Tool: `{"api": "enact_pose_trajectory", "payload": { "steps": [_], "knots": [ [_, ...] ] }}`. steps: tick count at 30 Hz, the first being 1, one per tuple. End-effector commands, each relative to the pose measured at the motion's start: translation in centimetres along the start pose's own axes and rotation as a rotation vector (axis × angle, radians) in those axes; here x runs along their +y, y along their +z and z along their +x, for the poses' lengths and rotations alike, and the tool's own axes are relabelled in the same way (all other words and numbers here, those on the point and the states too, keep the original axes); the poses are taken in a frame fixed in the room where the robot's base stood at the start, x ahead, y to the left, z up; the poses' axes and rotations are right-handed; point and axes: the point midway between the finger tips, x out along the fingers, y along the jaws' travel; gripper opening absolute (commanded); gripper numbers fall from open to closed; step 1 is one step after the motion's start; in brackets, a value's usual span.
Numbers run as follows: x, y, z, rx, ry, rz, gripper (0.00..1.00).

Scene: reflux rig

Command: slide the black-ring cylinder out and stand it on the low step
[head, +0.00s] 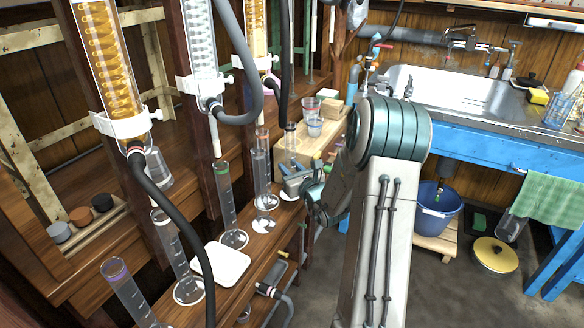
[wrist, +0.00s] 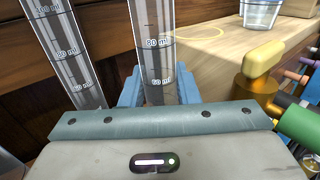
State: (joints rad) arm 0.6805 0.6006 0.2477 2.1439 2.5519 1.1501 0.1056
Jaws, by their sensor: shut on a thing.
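My gripper (head: 290,176) is shut on a clear graduated cylinder (wrist: 157,45), whose 80 and 60 ml marks face the wrist camera. In the head view this cylinder (head: 291,140) stands upright beside the pale wooden step block, partly hidden by my gripper. Its rim band looks dark, but the colour is hard to tell. A second clear cylinder (head: 261,165) stands just left of it and also shows in the wrist view (wrist: 67,50). The pale wooden step block (head: 320,147) has a yellowish ring outline on its top in the wrist view.
A green-ring cylinder (head: 226,200), a purple-ring cylinder (head: 128,293) and a white pad (head: 220,262) lie along the shelf nearer the camera. Black hoses (head: 180,215) hang in front. A clear beaker (head: 314,127) stands on the step block. Coloured valve handles (wrist: 300,125) are close right of my gripper.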

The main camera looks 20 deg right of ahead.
Motion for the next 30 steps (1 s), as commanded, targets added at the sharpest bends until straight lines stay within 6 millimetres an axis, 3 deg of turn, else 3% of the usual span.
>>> {"api": "enact_pose_trajectory", "payload": {
  "steps": [10, 11, 13, 14, 23, 30],
  "knots": [
    [-0.1, -0.3, 0.0, 0.000, -0.001, -0.001, 0.08],
    [-0.1, -0.3, 0.0, 0.000, -0.001, -0.001, 0.31],
    [-0.1, -0.3, 0.0, 0.000, -0.002, 0.000, 0.51],
    [-0.1, -0.3, 0.0, 0.000, -0.002, 0.000, 0.54],
    [-0.1, -0.3, -0.2, 0.001, -0.002, 0.000, 0.54],
    [-0.2, -0.1, -3.4, 0.003, -0.005, 0.002, 0.54]
  ]
}}
